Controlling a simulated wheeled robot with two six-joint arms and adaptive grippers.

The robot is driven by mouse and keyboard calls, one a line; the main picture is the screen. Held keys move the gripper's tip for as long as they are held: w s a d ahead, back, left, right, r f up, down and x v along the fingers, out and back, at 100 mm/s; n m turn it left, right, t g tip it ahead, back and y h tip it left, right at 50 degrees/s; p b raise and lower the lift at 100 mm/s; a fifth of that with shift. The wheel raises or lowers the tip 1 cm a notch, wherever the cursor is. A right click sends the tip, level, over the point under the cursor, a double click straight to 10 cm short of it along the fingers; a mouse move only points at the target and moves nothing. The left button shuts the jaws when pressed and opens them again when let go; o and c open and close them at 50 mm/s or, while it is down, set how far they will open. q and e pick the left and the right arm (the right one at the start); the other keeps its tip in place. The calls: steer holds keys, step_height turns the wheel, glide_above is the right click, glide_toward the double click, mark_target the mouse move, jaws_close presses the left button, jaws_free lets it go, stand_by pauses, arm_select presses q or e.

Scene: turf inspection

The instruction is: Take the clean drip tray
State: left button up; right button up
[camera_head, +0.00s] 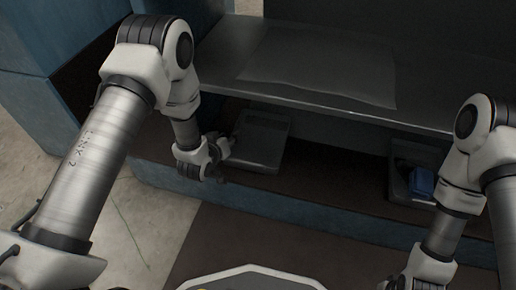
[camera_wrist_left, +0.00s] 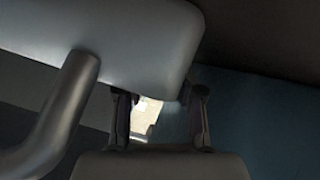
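A dark grey, flat drip tray (camera_head: 262,138) lies on the lower shelf under the counter in the head view, and no load shows on it. My left gripper (camera_head: 226,150) is at its left edge. In the left wrist view a grey slab with rounded corners, seemingly this tray (camera_wrist_left: 120,35), fills the top, with a curved bar at its left. The left gripper's fingers (camera_wrist_left: 160,105) stand apart at the tray's near edge, with bright floor showing between them. Whether they touch the tray I cannot tell.
A second dark tray (camera_head: 400,185) with a blue block (camera_head: 422,182) stands further right on the lower shelf (camera_head: 330,190). The metal counter (camera_head: 420,90) overhangs both, with a thin flat sheet (camera_head: 320,65) on top. A blue cabinet (camera_head: 40,105) stands at the left.

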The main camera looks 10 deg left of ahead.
arm_select(q)
steer(key=shift+w, duration=0.25)
jaws_close()
